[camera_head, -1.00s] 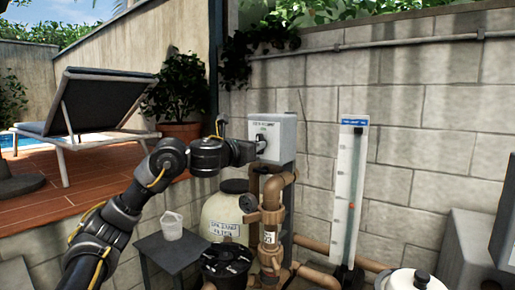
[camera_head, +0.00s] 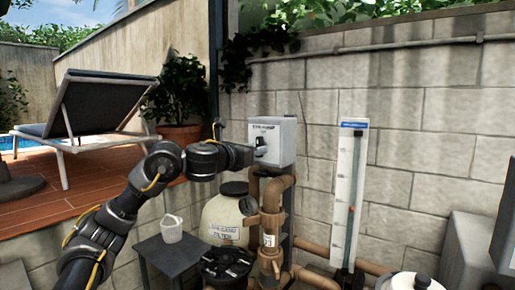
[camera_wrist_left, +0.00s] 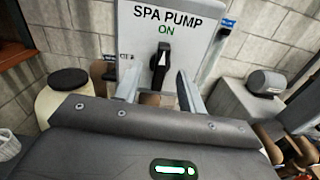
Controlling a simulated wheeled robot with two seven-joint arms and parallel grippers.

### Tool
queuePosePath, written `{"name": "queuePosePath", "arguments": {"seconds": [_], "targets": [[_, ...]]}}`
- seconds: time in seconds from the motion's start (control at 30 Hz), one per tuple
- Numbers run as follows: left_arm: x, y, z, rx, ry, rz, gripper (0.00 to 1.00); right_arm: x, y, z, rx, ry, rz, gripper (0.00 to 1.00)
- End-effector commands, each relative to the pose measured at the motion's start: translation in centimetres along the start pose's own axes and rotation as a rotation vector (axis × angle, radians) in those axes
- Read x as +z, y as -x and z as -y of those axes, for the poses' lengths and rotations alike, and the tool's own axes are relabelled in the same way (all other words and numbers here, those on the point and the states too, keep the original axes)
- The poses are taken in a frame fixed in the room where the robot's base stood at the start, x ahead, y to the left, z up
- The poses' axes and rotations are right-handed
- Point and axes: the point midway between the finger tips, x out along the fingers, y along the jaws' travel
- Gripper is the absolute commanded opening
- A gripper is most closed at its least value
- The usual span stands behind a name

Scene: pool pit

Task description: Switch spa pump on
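The spa pump switch box (camera_head: 273,141) is a light grey box on pipework by the block wall. In the left wrist view its face (camera_wrist_left: 205,45) reads "SPA PUMP" with "ON" in green below. The black switch handle (camera_wrist_left: 161,62) stands roughly upright, leaning slightly; it also shows in the head view (camera_head: 261,146). My left gripper (camera_wrist_left: 158,92) is open, one finger on each side of the handle's lower end, with gaps visible on both sides. In the head view the left gripper (camera_head: 252,154) is close in front of the box. My right gripper is not in view.
Brown pipes (camera_head: 272,215) and a sand filter tank (camera_head: 222,217) stand below the box. A clear gauge tube (camera_head: 350,190) is on the wall to the right. A small table (camera_head: 170,253) with a white jug (camera_head: 172,229) is at left.

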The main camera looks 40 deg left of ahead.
Motion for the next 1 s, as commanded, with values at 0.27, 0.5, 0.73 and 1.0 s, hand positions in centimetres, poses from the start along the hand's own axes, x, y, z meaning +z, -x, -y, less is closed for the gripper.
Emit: {"name": "queuePosePath", "arguments": {"seconds": [0.27,0.5,0.73,1.0], "targets": [[0.1,4.2,-0.1,0.001,-0.005,0.0,0.4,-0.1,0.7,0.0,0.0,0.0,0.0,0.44],[0.0,5.9,0.0,0.0,-0.002,-0.002,0.4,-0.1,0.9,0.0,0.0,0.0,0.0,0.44],[-0.1,5.9,0.0,0.001,-0.001,-0.001,0.4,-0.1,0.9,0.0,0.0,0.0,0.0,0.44],[-0.1,5.8,0.1,0.0,0.0,-0.002,0.4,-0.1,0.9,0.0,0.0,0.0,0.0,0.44]]}}
